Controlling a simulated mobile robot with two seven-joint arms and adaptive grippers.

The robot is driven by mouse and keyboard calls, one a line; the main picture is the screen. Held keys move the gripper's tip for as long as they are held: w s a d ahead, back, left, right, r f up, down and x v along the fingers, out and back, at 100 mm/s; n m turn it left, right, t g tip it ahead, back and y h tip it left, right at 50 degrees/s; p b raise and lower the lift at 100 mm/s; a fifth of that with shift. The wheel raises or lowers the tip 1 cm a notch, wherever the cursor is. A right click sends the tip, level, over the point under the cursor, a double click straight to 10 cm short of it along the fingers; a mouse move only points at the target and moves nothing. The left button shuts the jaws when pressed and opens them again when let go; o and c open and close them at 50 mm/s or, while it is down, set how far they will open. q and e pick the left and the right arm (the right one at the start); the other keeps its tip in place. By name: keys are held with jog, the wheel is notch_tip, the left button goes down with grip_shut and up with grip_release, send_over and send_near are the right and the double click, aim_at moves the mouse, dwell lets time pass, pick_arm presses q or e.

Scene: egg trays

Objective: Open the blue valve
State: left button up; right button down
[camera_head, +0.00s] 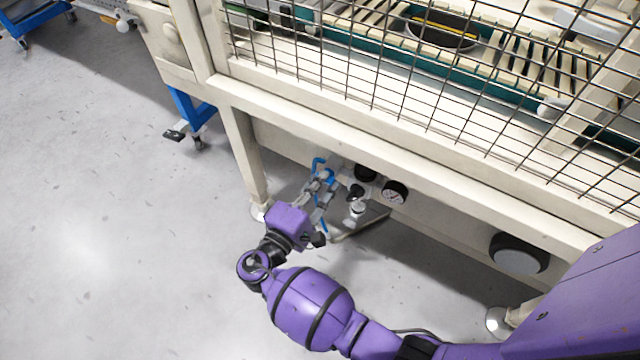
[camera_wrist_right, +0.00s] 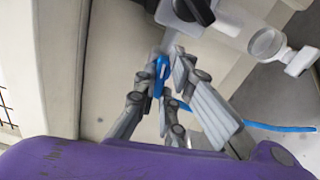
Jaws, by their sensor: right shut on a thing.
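The blue valve (camera_head: 327,174) is under the machine's front beam, near its left leg, with a blue hose bending up beside it. In the right wrist view the blue valve handle (camera_wrist_right: 160,75) sits between my right gripper's fingertips. My right gripper (camera_head: 318,186) reaches it from the front; its fingers also show in the right wrist view (camera_wrist_right: 170,68), closed on the handle. The fingers hide part of the valve body. My left gripper is not in view.
A pressure gauge (camera_head: 395,192) and pipe fittings are just right of the valve. The machine's beam (camera_head: 400,165) passes above, with a wire mesh guard over it. A leg (camera_head: 245,160) stands to the left. The floor at left is open.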

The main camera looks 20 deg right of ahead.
jog(key=shift+m+b, duration=0.35)
jog(key=shift+m, duration=0.65)
jog(key=c, duration=1.9)
grip_release()
jog(key=shift+c, duration=0.2)
jog(key=shift+o, duration=0.5)
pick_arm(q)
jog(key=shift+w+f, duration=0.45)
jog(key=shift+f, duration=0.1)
pick_arm(e)
jog(key=v, duration=1.2)
